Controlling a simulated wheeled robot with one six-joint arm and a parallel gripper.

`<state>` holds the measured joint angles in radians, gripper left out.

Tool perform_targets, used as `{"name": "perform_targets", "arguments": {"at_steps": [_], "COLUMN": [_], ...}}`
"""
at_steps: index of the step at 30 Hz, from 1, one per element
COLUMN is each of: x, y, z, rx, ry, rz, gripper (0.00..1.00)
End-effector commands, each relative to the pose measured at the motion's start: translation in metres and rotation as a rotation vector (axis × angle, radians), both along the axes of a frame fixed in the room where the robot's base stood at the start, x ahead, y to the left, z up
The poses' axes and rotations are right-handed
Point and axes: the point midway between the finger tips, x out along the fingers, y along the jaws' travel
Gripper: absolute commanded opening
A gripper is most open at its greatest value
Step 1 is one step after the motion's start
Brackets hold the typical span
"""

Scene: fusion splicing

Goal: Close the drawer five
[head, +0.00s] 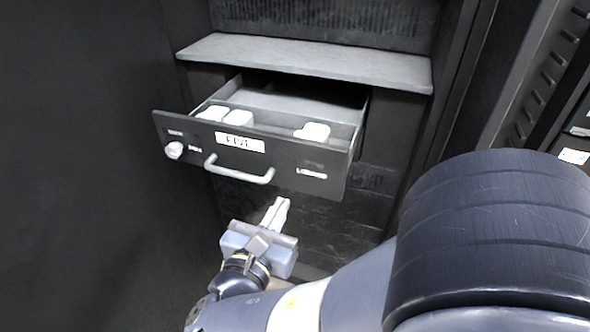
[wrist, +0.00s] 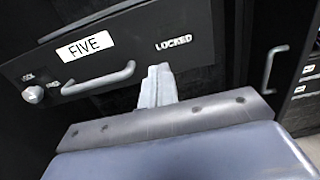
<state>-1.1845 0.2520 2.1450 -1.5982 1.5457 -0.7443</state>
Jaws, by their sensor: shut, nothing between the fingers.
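Drawer five (head: 285,165) is pulled out of a dark cabinet in the head view, with a white "FIVE" label (head: 240,142) on its front. Its grey bar handle (head: 240,172) sits below the label, and a round knob (head: 173,150) is at the left of the front. Several white objects (head: 312,131) lie inside the drawer. My gripper (head: 277,207) is shut and empty, below and in front of the drawer front. In the wrist view, the drawer front (wrist: 140,52) fills the upper left, and my shut fingers (wrist: 158,75) are right of the handle (wrist: 98,79).
A grey ledge (head: 305,62) juts out above the drawer. A dark wall stands at the left. Another unit with a handle (wrist: 274,68) stands at the right in the wrist view. Below the drawer is a dark cabinet face.

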Motion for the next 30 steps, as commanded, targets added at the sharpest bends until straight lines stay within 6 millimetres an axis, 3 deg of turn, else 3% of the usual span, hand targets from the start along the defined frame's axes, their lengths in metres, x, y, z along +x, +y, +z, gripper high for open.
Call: {"name": "perform_targets", "arguments": {"at_steps": [15, 21, 30], "x": [0.065, 0.077, 0.079], "y": [-0.024, -0.028, -0.029], "z": [0.000, 0.000, 0.000], "rx": [0.000, 0.000, 0.000], "ry": [0.001, 0.001, 0.000], "rz": [-0.003, 0.000, 0.002], "gripper": [0.00, 0.00, 0.00]}}
